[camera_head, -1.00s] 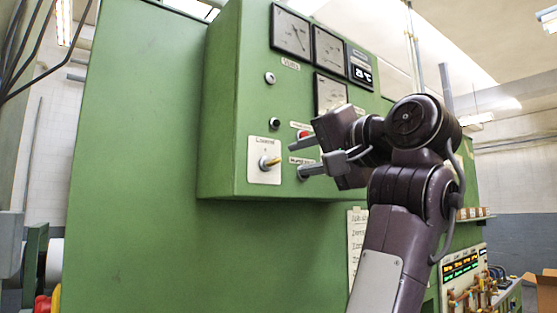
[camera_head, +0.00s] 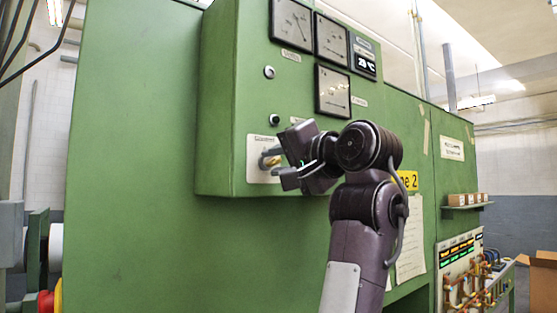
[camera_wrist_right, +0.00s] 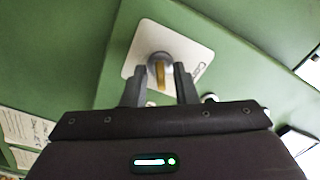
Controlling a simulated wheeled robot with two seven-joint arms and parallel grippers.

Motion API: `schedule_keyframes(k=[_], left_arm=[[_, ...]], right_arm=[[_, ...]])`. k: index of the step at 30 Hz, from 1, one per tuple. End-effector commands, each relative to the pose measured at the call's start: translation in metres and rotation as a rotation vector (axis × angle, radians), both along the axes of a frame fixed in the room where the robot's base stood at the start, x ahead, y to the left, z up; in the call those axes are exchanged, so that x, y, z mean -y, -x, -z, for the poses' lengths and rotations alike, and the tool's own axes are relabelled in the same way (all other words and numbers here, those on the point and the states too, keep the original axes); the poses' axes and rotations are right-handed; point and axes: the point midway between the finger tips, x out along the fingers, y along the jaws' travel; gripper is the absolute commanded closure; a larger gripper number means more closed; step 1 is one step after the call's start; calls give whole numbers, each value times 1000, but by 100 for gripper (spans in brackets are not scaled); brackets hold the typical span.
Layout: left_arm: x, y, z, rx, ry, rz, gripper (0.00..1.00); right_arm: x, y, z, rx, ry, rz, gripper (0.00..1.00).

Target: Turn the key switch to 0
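The key switch has a yellow handle (camera_head: 271,161) on a white square plate (camera_head: 254,175), at the lower left of the green control box. In the right wrist view, the yellow handle (camera_wrist_right: 160,73) stands on a round grey base, and the white plate (camera_wrist_right: 136,58) appears tilted. My right gripper (camera_head: 272,168) is at the switch. In the wrist view, its two fingers (camera_wrist_right: 160,84) are apart on either side of the handle, with gaps visible, so it is open. In the head view, the gripper partly covers the plate and handle. My left gripper is not in view.
My right gripper and arm hide the controls right of the switch. Space before the green panel on the left (camera_head: 130,150) is clear.

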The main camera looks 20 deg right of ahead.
Motion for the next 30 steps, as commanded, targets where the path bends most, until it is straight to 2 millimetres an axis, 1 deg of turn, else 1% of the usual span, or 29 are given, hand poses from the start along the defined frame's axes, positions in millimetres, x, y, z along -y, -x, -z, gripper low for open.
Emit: schedule_keyframes(k=[1,5,6,14,20,26,30], left_arm=[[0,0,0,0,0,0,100],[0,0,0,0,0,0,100],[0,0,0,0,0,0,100],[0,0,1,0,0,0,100],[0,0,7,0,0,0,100],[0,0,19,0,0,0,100],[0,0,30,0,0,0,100]], right_arm=[[0,0,0,0,0,0,81],[0,0,0,0,0,0,98],[0,0,0,0,0,0,100],[0,0,0,3,8,0,100],[0,1,1,22,60,1,100],[0,1,2,67,182,1,100],[0,1,2,110,298,1,100]])
